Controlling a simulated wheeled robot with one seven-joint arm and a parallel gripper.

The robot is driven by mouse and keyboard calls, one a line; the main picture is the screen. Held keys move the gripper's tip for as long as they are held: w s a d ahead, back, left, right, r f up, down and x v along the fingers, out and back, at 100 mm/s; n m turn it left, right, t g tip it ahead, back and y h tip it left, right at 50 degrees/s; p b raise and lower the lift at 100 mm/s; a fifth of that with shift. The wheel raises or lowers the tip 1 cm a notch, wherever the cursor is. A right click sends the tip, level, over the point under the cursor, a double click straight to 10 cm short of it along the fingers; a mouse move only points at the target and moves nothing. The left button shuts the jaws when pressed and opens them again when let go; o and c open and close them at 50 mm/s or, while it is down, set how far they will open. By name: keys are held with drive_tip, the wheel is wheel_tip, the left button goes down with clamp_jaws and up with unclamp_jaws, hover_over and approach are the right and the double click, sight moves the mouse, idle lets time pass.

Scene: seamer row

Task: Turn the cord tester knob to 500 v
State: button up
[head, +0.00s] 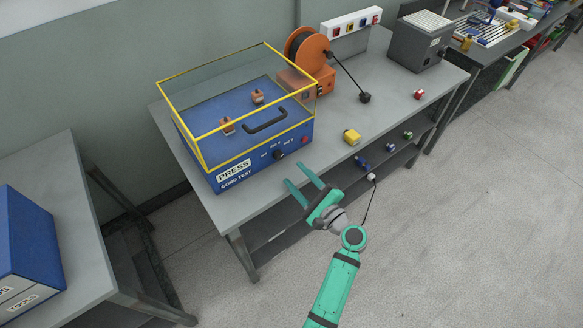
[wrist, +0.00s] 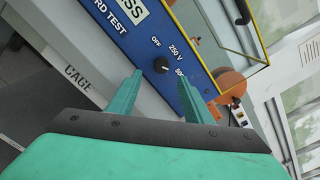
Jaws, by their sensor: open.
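The cord tester (head: 225,179) is a blue box with a clear, yellow-edged cover, near the left end of the grey bench. Its black knob (head: 279,155) sits on the front panel; it also shows in the wrist view (wrist: 161,65), beside the printed OFF, 250 V and a partly hidden 500 mark. A small pale mark shows on the knob, but I cannot tell its exact direction. My green gripper (head: 296,174) is open and empty in front of the panel. In the wrist view its fingers (wrist: 161,75) point toward the knob, one on either side, apparently short of it.
A red button (head: 305,139) is right of the knob. An orange cord reel (head: 306,50) stands behind right, and a yellow block (head: 351,136) sits near the bench edge. Floor to the right is clear.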

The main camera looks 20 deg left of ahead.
drive_tip(key=shift+v, duration=1.4)
drive_tip(key=shift+w+d, duration=0.1)
drive_tip(key=shift+d, duration=0.05)
drive_tip(key=shift+w, duration=0.1)
